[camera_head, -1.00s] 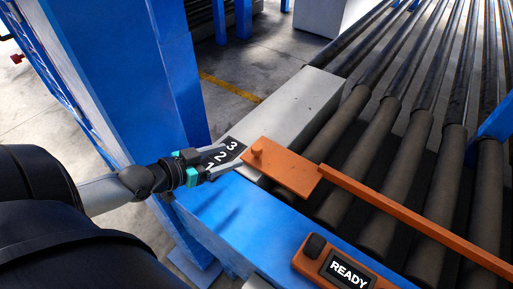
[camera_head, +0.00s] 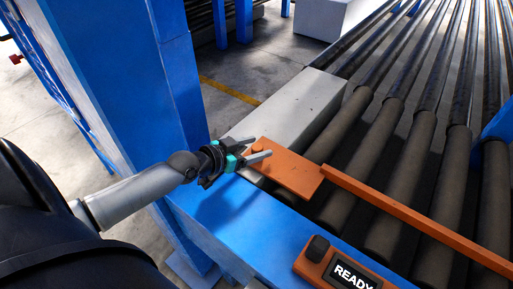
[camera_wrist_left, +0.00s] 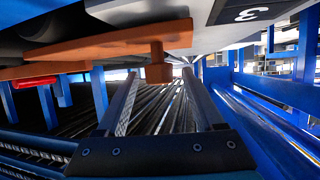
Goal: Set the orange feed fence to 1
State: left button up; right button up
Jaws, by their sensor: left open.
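The orange feed fence (camera_head: 415,222) is a long bar over the rollers, with a flat orange plate (camera_head: 295,176) at its left end. A short orange knob (camera_head: 257,148) stands on that plate. My left gripper (camera_head: 262,146) is open at the knob, one finger on each side. In the left wrist view the knob (camera_wrist_left: 158,73) shows between the fingertips (camera_wrist_left: 160,71), with a visible gap on each side. The number scale is covered by my gripper in the head view; a black label with a 3 (camera_wrist_left: 250,14) shows in the wrist view. My right gripper is not in view.
A blue frame beam (camera_head: 250,222) runs below the plate, with an orange READY display box (camera_head: 318,262) on it. A pale block (camera_head: 298,105) lies behind the plate. A blue post (camera_head: 170,80) stands close to my left arm. Rollers (camera_head: 415,135) fill the right.

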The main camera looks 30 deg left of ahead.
pick_arm(q)
jog(key=shift+w+d+f, duration=0.1)
jog(key=shift+w, duration=0.15)
grip_shut()
dwell(0.5)
dwell(0.9)
